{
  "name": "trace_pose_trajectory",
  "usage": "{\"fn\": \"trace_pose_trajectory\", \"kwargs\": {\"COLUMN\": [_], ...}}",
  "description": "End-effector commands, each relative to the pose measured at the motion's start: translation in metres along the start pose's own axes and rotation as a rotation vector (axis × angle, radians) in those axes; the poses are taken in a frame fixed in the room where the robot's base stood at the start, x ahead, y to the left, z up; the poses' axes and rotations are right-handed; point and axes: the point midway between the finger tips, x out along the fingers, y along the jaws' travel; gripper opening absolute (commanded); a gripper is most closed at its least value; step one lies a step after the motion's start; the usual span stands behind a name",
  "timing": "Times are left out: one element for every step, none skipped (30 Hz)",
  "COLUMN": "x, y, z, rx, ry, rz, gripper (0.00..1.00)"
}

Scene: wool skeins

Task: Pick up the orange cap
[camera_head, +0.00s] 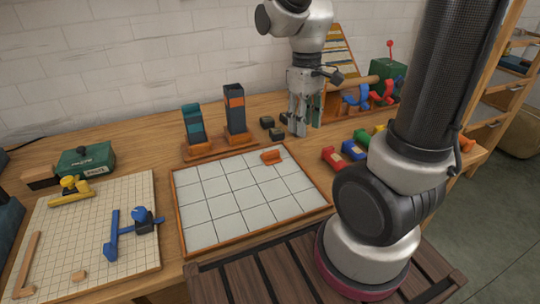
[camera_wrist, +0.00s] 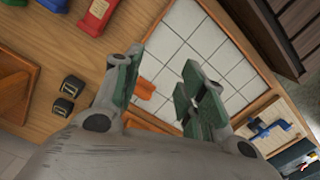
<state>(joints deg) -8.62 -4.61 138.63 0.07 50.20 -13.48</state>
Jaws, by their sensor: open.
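The orange cap (camera_head: 271,156) is a small orange block lying near the far edge of the white gridded board (camera_head: 215,215). In the wrist view, the cap (camera_wrist: 144,88) shows beyond the left finger, which hides part of it. My gripper (camera_head: 306,128) is open, with green pads on its fingers, and points down over the table to the right of the cap. In the wrist view, the gap between the fingertips of my gripper (camera_wrist: 163,88) is empty, with the board (camera_wrist: 190,45) behind it. The gripper is apart from the cap.
Two stands with upright blocks (camera_head: 194,125) (camera_head: 236,112) are behind the board. Small dark blocks (camera_head: 272,128) lie by my gripper. Red (camera_head: 334,158) and blue (camera_head: 353,150) pieces lie to the right. A pegboard (camera_head: 85,240) with tools is at the left.

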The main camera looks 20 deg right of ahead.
Motion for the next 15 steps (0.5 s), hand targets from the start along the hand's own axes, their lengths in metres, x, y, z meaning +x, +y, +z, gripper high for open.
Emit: {"fn": "trace_pose_trajectory", "kwargs": {"x": [0.015,0.023,0.034,0.042,0.050,0.061,0.069,0.076,0.082,0.084,0.085,0.084,0.081,0.080,0.079], "y": [-0.001,-0.001,-0.001,-0.001,-0.001,-0.001,-0.001,-0.001,0.001,0.002,0.003,0.005,0.006,0.007,0.008], "z": [-0.013,-0.022,-0.032,-0.040,-0.048,-0.058,-0.067,-0.075,-0.085,-0.092,-0.099,-0.107,-0.113,-0.117,-0.121], "rx": [-0.077,-0.133,-0.207,-0.264,-0.324,-0.411,-0.482,-0.555,-0.644,-0.706,-0.765,-0.839,-0.892,-0.941,-1.000], "ry": [-0.031,-0.042,-0.054,-0.060,-0.066,-0.070,-0.069,-0.065,-0.053,-0.042,-0.028,-0.006,0.012,0.023,0.036], "rz": [-0.007,-0.010,-0.015,-0.018,-0.021,-0.025,-0.027,-0.027,-0.024,-0.019,-0.012,0.002,0.014,0.024,0.036], "gripper": [0.41,0.41,0.41,0.41,0.41,0.41,0.41,0.41,0.41,0.41,0.41,0.41,0.41,0.41,0.41]}}
